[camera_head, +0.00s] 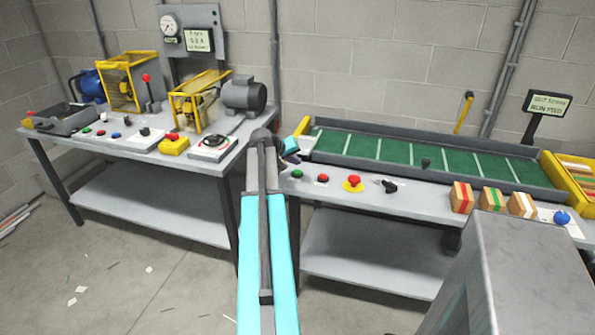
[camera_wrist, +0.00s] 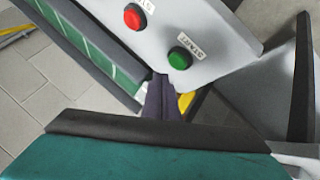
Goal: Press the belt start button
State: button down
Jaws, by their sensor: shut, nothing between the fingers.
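The green start button (camera_head: 297,173) sits at the left end of the belt table's front panel. In the wrist view the green button (camera_wrist: 179,59) has a START label beside it. A red button (camera_wrist: 134,17) is next to it, with a partly cut-off label. My gripper (camera_head: 291,159) is shut and empty, just behind and left of the green button in the head view. In the wrist view my gripper (camera_wrist: 161,90) points toward the panel edge below the green button. The fingertips look apart from the button; their height above the panel is hard to tell.
The green belt (camera_head: 420,155) runs behind the panel. A second table (camera_head: 130,150) with machines and other buttons stands left.

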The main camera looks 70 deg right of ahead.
aim_at(295, 173)
jog(key=shift+r+p, duration=0.95)
jog(key=shift+r, duration=1.2)
